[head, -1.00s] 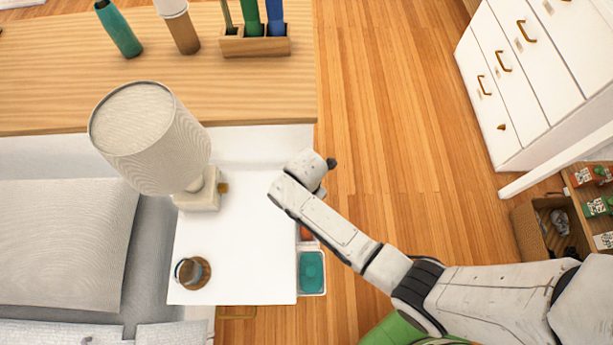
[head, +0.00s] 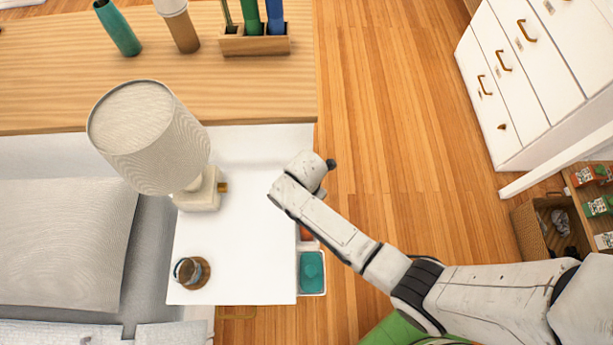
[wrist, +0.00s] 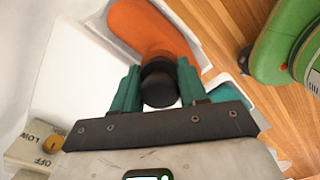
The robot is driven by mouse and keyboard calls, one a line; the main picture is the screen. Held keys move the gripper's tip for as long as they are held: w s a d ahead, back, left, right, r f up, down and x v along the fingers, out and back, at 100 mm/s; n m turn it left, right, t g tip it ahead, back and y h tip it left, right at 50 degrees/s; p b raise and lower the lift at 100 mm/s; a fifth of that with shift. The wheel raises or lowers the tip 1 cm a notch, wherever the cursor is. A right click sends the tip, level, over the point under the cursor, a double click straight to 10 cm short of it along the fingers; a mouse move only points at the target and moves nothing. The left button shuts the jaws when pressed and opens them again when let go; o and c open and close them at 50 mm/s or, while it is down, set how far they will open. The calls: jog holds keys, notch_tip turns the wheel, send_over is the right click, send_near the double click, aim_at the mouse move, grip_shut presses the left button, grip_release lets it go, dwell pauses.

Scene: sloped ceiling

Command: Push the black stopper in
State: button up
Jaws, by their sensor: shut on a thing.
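The black stopper (wrist: 160,86) shows in the wrist view between the teal fingers of my gripper (wrist: 158,78). The fingers are shut on it from both sides. It sits at the near end of an orange rounded object (wrist: 152,30), which lies against white surfaces. I cannot tell how deep the stopper sits in it. In the head view my arm hides the stopper, and only a bit of orange (head: 305,233) shows beside the white tabletop.
A white-topped stand (head: 235,250) holds a lamp (head: 148,138) and a glass on a round brown base (head: 191,273). A teal item (head: 312,271) lies in a white compartment at its right side. Wooden floor (head: 400,130) is clear to the right, before white drawers (head: 535,60).

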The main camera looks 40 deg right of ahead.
jog(key=shift+f, duration=0.15)
dwell(0.7)
jog(key=o, duration=1.1)
jog(key=shift+s, duration=0.1)
jog(key=shift+f, duration=0.1)
jog(key=shift+o, duration=0.3)
jog(key=o, duration=0.4)
jog(key=shift+r, duration=0.2)
jog(key=shift+r+p, duration=2.95)
jog(key=shift+p, duration=0.1)
